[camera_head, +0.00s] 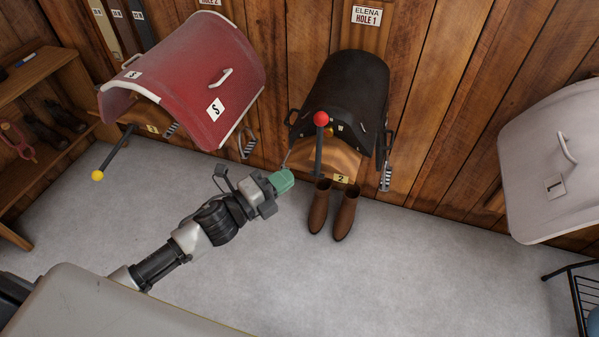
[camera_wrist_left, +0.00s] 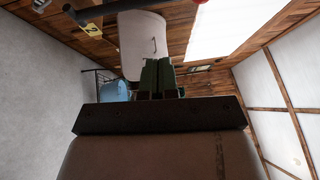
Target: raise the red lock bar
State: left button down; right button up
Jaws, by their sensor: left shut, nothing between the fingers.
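The red lock bar is a dark rod with a red ball knob (camera_head: 321,118), in front of the black saddle on the rack labelled 2 (camera_head: 341,179). In the head view it points up, its knob above its lower end. In the left wrist view the dark rod (camera_wrist_left: 125,7) crosses the top edge, with red at its right end. My left gripper (camera_head: 283,180) has green fingers, shut and empty, left of the bar's lower part and apart from the knob. Its fingers also show in the wrist view (camera_wrist_left: 158,78). My right gripper is not in view.
Brown boots (camera_head: 346,214) stand on the floor below rack 2. A red-covered rack (camera_head: 195,75) at left has a yellow-knobbed bar (camera_head: 97,175) jutting out. A grey-covered rack (camera_head: 555,185) is at right, and a shelf (camera_head: 35,70) at far left. The middle floor is clear.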

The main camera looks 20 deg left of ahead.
pick_arm(q)
jog(key=shift+v, duration=1.4)
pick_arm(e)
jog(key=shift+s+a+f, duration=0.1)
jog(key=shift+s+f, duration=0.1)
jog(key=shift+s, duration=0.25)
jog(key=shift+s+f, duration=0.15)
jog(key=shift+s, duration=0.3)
pick_arm(q)
jog(key=shift+r, duration=0.15)
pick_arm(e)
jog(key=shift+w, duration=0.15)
